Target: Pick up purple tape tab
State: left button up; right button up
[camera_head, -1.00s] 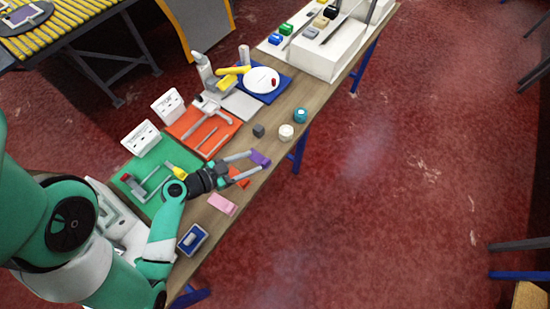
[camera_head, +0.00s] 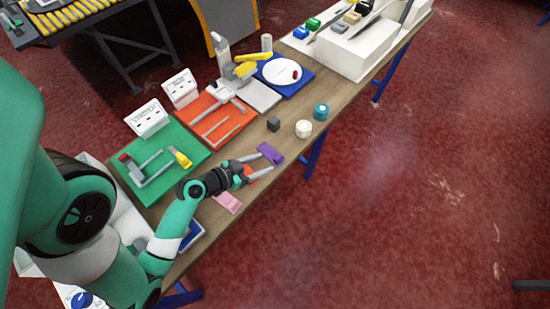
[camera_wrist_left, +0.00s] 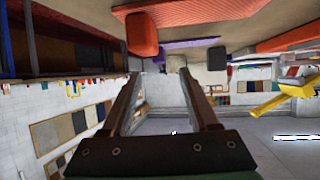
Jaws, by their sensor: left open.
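The purple tape tab (camera_head: 270,153) lies near the front edge of the wooden table in the head view. My left gripper (camera_head: 266,162) is open, with its fingertips right at the tab; I cannot tell whether they touch it. An orange tab (camera_head: 253,173) shows partly between the fingers. In the left wrist view the table appears at the top, and the purple tab (camera_wrist_left: 190,43) shows as a strip above and beyond the open fingertips (camera_wrist_left: 160,73). My right gripper is not in view.
A pink tab (camera_head: 228,202) lies near my left wrist. A dark grey cube (camera_head: 273,124), a white roll (camera_head: 303,129) and a teal roll (camera_head: 321,112) stand farther along the table. Green (camera_head: 187,139) and orange mats (camera_head: 205,127) with tools lie behind.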

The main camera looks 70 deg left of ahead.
aim_at(275, 159)
pick_arm(q)
jog(key=shift+x, duration=3)
grip_shut()
